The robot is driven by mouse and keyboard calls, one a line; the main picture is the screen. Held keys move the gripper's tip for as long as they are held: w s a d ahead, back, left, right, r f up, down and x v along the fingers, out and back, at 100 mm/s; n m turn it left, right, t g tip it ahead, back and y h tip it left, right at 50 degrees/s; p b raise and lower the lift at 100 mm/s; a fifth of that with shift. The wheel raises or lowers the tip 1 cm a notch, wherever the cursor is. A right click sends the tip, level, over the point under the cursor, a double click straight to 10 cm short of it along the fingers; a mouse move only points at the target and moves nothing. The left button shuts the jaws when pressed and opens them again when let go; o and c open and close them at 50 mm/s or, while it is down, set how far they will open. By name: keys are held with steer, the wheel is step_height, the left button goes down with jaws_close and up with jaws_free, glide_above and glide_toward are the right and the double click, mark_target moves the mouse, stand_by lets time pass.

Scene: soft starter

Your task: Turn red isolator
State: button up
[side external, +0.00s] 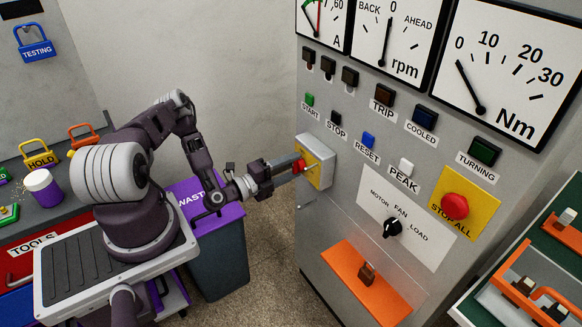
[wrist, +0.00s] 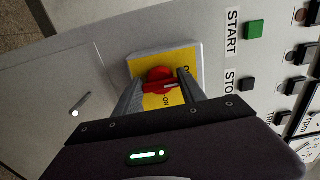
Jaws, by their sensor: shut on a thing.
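The red isolator (side external: 299,165) is a red rotary handle on a yellow plate (side external: 315,172), in a grey box at the left edge of the panel face. In the wrist view my gripper (wrist: 160,84) has one finger on each side of the handle. The fingers hide part of the plate.
START (side external: 309,100) and STOP (side external: 336,117) buttons sit just above the isolator box. RESET (side external: 368,140) and PEAK (side external: 406,166) buttons are to its right. A black selector (side external: 392,228) and an orange shelf (side external: 350,285) are lower. A purple-lidded waste bin (side external: 219,262) stands below my arm.

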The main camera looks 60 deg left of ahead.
steer(key=o, duration=1.1)
steer(key=shift+o, duration=0.2)
steer(key=s, duration=0.7)
